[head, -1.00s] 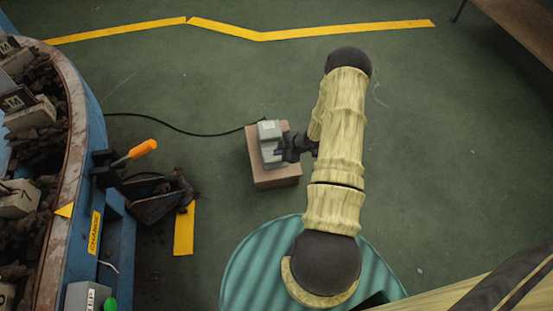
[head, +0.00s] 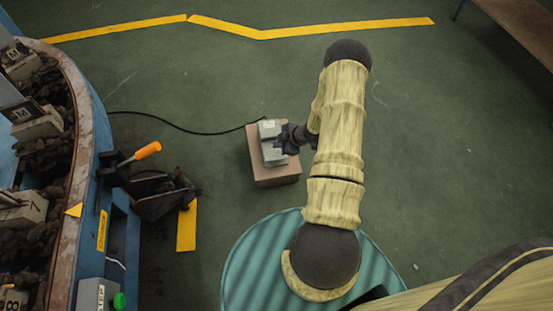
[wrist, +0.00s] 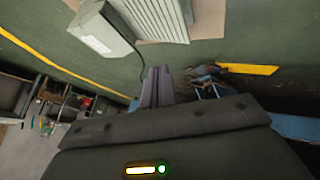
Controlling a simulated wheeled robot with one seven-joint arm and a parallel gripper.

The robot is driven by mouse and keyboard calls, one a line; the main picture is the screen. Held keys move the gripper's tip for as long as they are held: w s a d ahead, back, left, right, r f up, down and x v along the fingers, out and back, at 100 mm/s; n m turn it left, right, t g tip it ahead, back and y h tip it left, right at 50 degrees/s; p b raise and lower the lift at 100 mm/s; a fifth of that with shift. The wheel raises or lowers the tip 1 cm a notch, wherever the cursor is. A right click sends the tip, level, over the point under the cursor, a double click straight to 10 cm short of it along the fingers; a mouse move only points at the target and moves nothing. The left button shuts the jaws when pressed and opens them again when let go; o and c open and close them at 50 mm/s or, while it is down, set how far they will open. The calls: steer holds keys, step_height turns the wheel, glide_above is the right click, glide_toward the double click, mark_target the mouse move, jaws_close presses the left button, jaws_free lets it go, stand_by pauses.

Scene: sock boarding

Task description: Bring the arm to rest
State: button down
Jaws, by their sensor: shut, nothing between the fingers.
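My arm (head: 340,130), clad in pale yellow, reaches up the middle of the head view. My dark gripper (head: 291,138) sticks out to its left and overlaps the right side of a small grey device from above. In the wrist view its fingers (wrist: 157,87) are together, with nothing between them. Whether the gripper touches the device cannot be told.
The grey device (head: 269,130) sits on a brown box (head: 275,177) with a black cable leading left. A blue-sided, curved machine (head: 105,120) with an orange-handled lever (head: 147,150) stands at the left. Green floor right of the arm is clear.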

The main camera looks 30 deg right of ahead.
steer(key=s+a+r+m+g+h+p, duration=0.1)
steer(key=a+r+m+h+p, duration=0.15)
steer(key=r, duration=1.05)
steer(key=a+r+m+g+h+p, duration=0.1)
steer(key=a+r+m+h+p, duration=0.2)
steer(key=r, duration=1)
steer(key=s+a+r+m+g+y+p, duration=0.1)
steer(key=s+a+r+m+p, duration=0.3)
steer(key=s+r, duration=0.5)
steer(key=s+a+r+m+g+p, duration=0.1)
steer(key=s+a+r+m, duration=0.3)
steer(key=s+a+r, duration=0.4)
steer(key=w+p+v, duration=0.2)
steer(key=p+v, duration=1)
steer(key=w+d+r+p+v, duration=0.1)
steer(key=w+p+v, duration=0.2)
steer(key=p+v, duration=1)
steer(key=w+p+v, duration=0.3)
steer(key=p+v, duration=0.9)
steer(key=p, duration=0.1)
steer(key=shift+s+d+r, duration=0.2)
steer(key=shift+d+r, duration=0.1)
steer(key=shift+r, duration=0.45)
steer(key=shift+f, duration=0.1)
